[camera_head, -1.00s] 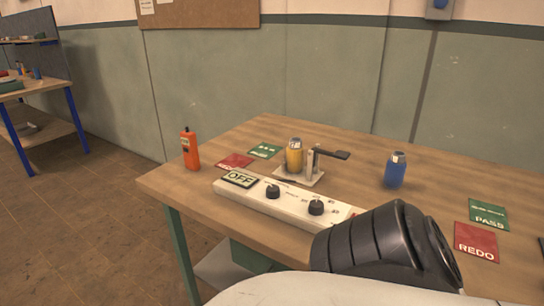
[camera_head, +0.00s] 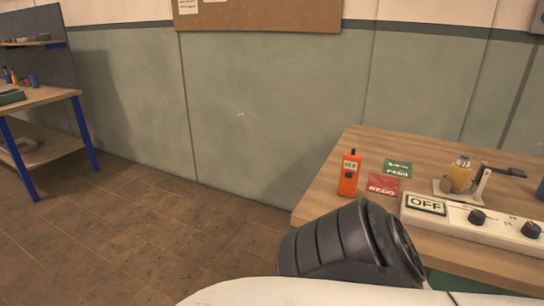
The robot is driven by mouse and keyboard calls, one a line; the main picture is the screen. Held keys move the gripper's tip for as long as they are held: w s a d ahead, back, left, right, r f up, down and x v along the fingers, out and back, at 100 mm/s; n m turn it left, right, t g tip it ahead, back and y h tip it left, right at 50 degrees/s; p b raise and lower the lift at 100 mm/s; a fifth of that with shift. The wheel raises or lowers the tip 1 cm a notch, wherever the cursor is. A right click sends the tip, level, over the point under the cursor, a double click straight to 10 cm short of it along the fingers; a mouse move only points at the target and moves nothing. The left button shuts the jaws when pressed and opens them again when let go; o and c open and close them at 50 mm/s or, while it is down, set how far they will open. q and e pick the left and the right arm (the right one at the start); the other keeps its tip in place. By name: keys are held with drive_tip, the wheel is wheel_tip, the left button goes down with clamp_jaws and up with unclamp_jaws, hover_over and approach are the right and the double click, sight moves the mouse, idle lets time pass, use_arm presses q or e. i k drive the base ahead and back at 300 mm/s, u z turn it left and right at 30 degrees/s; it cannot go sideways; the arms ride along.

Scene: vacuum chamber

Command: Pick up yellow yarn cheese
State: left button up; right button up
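The stand (camera_head: 443,190) has an upright post and a dark lever pointing right. Neither of my grippers is in view. A black, ribbed part of my own body shows at the bottom centre, well left of the yellow cylinder.
The wooden table (camera_head: 333,198) also holds an orange handheld device (camera_head: 349,174), a green card (camera_head: 398,168), a red card (camera_head: 384,185) and a white control box (camera_head: 451,230) with dark knobs and an OFF sign. A blue-legged workbench (camera_head: 48,96) stands far left. Floor between is clear.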

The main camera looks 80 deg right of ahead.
sight(460, 171)
drive_tip(key=i, duration=0.1)
drive_tip(key=z, duration=1.45)
